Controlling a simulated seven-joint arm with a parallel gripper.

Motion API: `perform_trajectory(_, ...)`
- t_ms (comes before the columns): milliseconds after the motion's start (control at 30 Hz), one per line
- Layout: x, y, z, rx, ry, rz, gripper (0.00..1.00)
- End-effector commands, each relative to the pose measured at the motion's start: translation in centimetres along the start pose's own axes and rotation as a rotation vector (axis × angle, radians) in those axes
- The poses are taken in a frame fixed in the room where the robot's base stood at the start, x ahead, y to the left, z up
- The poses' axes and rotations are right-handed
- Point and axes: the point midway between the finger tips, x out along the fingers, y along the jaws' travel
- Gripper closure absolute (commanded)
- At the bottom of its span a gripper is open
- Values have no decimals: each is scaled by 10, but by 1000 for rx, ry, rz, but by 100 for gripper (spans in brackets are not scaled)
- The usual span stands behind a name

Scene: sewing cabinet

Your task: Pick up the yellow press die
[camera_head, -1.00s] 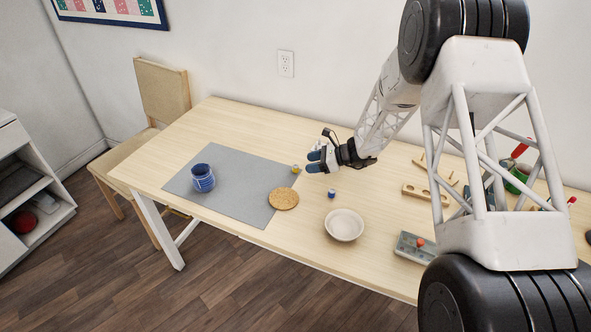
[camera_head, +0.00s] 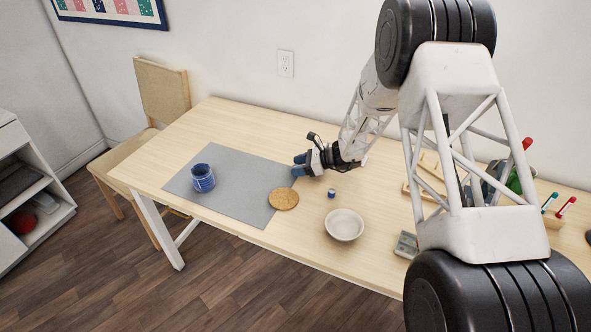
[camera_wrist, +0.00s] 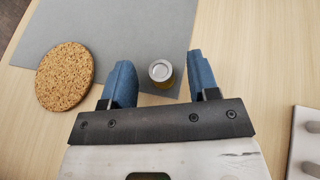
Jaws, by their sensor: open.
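The yellow press die (camera_wrist: 161,74) shows in the wrist view as a small cylinder with a silver top and a yellowish side. It stands at the edge of the grey mat (camera_wrist: 120,32), between the two blue fingertips of my gripper (camera_wrist: 160,82). There is a gap between it and each finger. In the head view my gripper (camera_head: 299,166) is low over the table by the mat's right edge, and it hides the die there. My gripper is open and holds nothing.
A small blue-and-white cylinder (camera_head: 332,193) and a pale bowl (camera_head: 344,225) stand to the right. A blue mug (camera_head: 203,178) is on the mat. Wooden racks and pens are further right.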

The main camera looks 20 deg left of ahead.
Motion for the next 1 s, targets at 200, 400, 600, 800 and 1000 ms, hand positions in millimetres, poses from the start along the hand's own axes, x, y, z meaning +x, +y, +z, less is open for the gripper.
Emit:
perform_trajectory(200,4,0,0,0,0,-1,45)
perform_trajectory(400,4,0,0,0,0,-1,45)
perform_trajectory(600,3,0,0,0,0,-1,45)
perform_trajectory(800,3,0,0,0,0,-1,73)
perform_trajectory(1000,3,0,0,0,-1,-1,100)
